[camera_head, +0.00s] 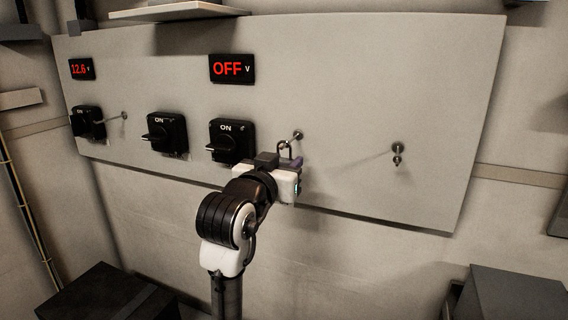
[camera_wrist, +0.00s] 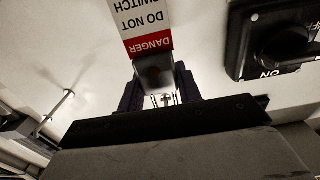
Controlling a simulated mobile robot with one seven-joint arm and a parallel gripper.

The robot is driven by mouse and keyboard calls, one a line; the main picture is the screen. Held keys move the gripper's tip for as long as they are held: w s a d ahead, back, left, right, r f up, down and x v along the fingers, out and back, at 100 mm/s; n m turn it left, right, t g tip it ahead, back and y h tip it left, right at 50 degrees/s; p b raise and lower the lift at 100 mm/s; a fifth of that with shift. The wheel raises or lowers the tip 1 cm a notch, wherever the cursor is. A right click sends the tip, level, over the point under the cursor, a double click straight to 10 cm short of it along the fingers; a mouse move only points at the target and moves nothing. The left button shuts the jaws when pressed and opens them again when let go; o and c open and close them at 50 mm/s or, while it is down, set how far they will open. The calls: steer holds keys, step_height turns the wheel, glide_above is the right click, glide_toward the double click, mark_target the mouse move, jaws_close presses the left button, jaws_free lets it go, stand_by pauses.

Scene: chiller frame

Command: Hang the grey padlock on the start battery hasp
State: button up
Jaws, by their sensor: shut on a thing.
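My gripper (camera_head: 287,160) is shut on the grey padlock and holds it up close to the panel, right of the rightmost switch. The padlock's shackle (camera_head: 284,146) stands above my fingers in the head view. Its body (camera_wrist: 155,73) shows between the dark fingers in the wrist view, with a red and white danger tag (camera_wrist: 144,22) at it, its print upside down. A metal peg or hasp (camera_head: 298,135) juts from the panel just beside the shackle. I cannot tell whether they touch. No legible label shows which hasp belongs to the start battery.
Black switches (camera_head: 231,141), (camera_head: 167,133), (camera_head: 87,122) sit on the pale panel (camera_head: 350,80). Other metal fittings jut out at far right (camera_head: 398,149) and left (camera_head: 124,115). Red displays read OFF (camera_head: 231,68) and about 12.6 (camera_head: 82,69). Dark boxes (camera_head: 515,295) stand below.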

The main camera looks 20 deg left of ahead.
steer(key=o, duration=1.2)
steer(key=shift+c, duration=0.2)
steer(key=shift+s, duration=0.1)
